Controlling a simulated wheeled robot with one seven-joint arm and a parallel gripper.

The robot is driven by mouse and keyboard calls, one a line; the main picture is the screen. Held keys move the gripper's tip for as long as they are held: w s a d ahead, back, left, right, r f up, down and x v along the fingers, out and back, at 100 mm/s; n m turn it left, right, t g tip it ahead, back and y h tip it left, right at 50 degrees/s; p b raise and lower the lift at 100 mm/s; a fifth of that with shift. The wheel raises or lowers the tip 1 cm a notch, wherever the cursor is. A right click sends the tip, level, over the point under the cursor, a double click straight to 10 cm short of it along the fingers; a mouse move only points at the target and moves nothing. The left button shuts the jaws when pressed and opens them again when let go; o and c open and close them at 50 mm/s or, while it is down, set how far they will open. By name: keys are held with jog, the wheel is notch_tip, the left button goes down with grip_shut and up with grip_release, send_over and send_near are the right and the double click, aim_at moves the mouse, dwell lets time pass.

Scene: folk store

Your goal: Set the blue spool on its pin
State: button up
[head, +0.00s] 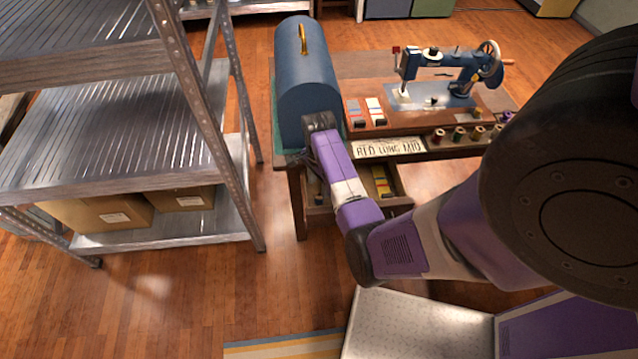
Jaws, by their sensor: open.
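My gripper (314,163) is a small dark shape at the end of my purple arm, at the left front of the sewing table, below the blue domed cover. It is open; my arm partly hides it, and I see nothing held in it. Several spools (459,134) stand in a row along the table's front right edge, with red, green, tan and purple thread. I cannot pick out a blue spool or an empty pin. An open drawer (399,198) under the table holds small coloured items, some hidden by my arm.
A blue domed cover (300,85) with a brass handle stands on the table's left. A blue sewing machine (440,70) stands at the back right. A lettered plate (388,147) is at the front edge. A metal shelf rack (120,135) stands left, with open floor before it.

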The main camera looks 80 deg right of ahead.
aim_at(319, 193)
jog(key=shift+f+b, duration=1.55)
jog(key=shift+f, duration=1.15)
jog(key=shift+r+p, duration=0.1)
jog(key=shift+p, duration=0.2)
jog(key=c, duration=0.8)
jog(key=shift+c, duration=0.2)
jog(key=shift+r+p, duration=2.45)
jog(key=shift+p, duration=0.05)
